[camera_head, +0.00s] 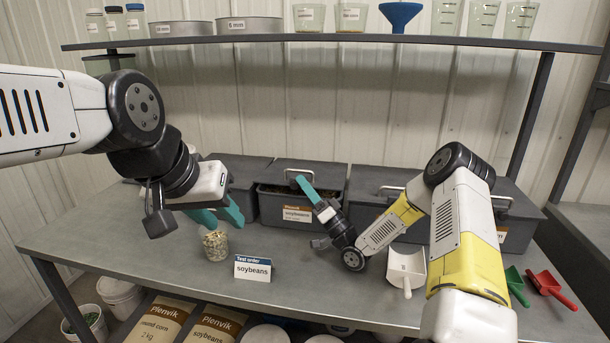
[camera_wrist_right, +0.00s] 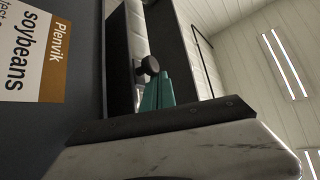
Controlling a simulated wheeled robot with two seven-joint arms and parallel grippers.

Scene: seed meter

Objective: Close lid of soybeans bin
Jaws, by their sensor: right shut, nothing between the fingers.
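The soybeans bin (camera_head: 270,212) is a dark grey box at the middle back of the table, with a Plenvik soybeans label on its front. Its lid (camera_head: 325,175) is raised, with a metal handle (camera_head: 299,171); brownish contents show below it. My right gripper (camera_head: 303,184) is shut and empty, its teal fingertips close to the handle. In the right wrist view the shut fingers (camera_wrist_right: 157,90) are beside a dark knob; I cannot tell if they touch. The bin's label (camera_wrist_right: 30,50) shows at left there. My left gripper (camera_head: 230,212) is open above a small jar.
The clear jar (camera_head: 215,246) of beans stands beside a soybeans sign (camera_head: 253,268). Other grey bins (camera_head: 240,180) flank the soybeans bin. A white scoop (camera_head: 406,268), green scoop (camera_head: 516,287) and red scoop (camera_head: 550,288) lie at right. A shelf (camera_head: 330,39) runs above.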

